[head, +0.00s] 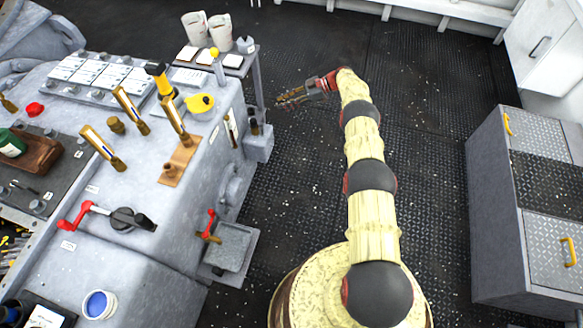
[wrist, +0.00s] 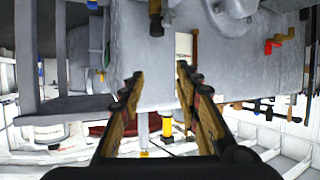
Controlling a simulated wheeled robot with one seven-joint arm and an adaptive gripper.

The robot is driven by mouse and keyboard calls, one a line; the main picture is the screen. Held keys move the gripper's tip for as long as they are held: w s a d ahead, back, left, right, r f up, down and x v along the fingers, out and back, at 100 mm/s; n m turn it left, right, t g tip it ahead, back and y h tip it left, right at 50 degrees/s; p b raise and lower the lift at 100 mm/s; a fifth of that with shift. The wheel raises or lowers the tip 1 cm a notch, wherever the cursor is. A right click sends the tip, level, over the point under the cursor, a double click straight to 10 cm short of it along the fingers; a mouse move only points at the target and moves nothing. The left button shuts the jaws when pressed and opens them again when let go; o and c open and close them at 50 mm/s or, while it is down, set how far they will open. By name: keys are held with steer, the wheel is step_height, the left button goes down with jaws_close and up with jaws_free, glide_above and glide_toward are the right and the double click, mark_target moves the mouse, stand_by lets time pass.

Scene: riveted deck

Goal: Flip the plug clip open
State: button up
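I cannot make out a plug clip for certain in either view. Black plug-like pieces (head: 254,126) stand on a small grey box (head: 259,146) on the right side of the grey console; black pieces also show at the top of the wrist view (wrist: 155,18). My gripper (head: 281,101) is stretched out over the dark deck, right of the console and apart from it. In the wrist view my gripper (wrist: 160,85) has its two fingers spread, with nothing between them. The wrist view looks upside down.
The grey console (head: 190,225) carries brass levers, a yellow knob piece (head: 200,103) and a red-handled valve (head: 209,222) on its side. A small table with two white buckets (head: 220,32) stands behind. Grey cabinets (head: 495,200) stand at right. The deck between is clear.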

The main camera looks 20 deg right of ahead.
steer(key=b, duration=0.2)
glide_toward(261, 123)
steer(key=shift+m, duration=0.4)
steer(key=x, duration=0.7)
steer(key=shift+a+f+p, duration=0.15)
steer(key=shift+a+p, duration=0.1)
steer(key=shift+p, duration=0.05)
steer(key=shift+t, duration=0.3)
steer(key=shift+s+m+t, duration=0.1)
steer(key=shift+m+t, duration=0.2)
steer(key=shift+m, duration=0.1)
